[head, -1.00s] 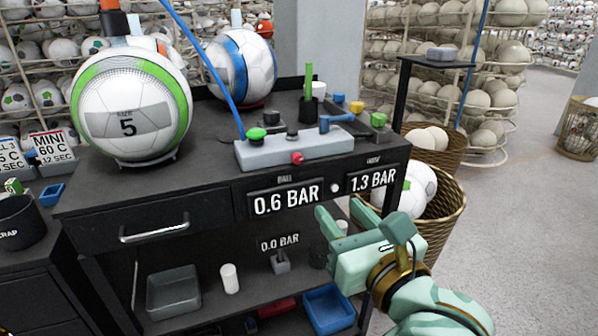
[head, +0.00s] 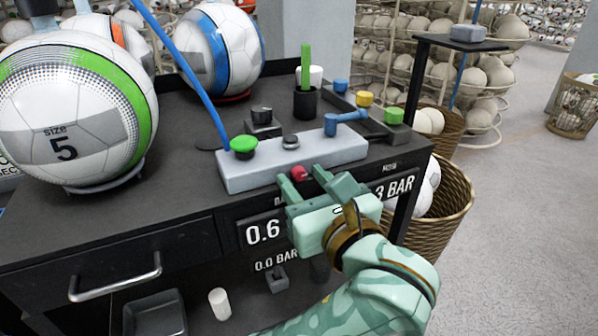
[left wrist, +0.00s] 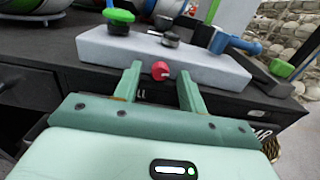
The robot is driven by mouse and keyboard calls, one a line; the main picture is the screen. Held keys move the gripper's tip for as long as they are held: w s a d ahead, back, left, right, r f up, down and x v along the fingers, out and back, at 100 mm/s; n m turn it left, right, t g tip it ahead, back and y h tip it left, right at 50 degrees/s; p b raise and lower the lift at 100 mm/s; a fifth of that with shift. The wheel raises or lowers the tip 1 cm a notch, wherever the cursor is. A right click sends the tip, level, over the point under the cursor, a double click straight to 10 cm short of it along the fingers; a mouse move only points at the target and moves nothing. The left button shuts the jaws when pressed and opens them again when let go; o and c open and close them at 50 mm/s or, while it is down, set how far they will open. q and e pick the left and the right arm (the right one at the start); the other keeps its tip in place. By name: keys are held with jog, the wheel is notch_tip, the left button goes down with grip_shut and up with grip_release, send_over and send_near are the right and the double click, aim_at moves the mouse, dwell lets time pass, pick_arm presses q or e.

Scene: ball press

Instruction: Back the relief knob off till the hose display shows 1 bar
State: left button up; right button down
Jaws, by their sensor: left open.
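The red relief knob (head: 299,173) sits on the front face of the grey valve block (head: 240,178) on the bench. My left gripper (head: 305,178) is open at the knob. In the left wrist view the knob (left wrist: 160,70) shows between the two fingertips (left wrist: 158,75), with gaps on both sides. The hose display (head: 398,187) is partly covered by my left gripper; "3 BAR" can be read. The ball display (head: 262,231) shows "0.6", its rest covered. My right gripper is not in view.
A green knob (head: 244,146), a black knob (head: 291,141) and a blue-handled lever (head: 345,120) stand on the block. A size 5 ball (head: 70,110) rests at left. A wicker basket (head: 440,215) stands right of the bench.

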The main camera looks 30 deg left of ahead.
pick_arm(q)
grip_shut()
jog(key=shift+f+n+b, duration=0.15)
jog(key=shift+n+b, duration=0.4)
jog(key=shift+n, duration=0.05)
grip_release()
jog(key=shift+d, duration=0.1)
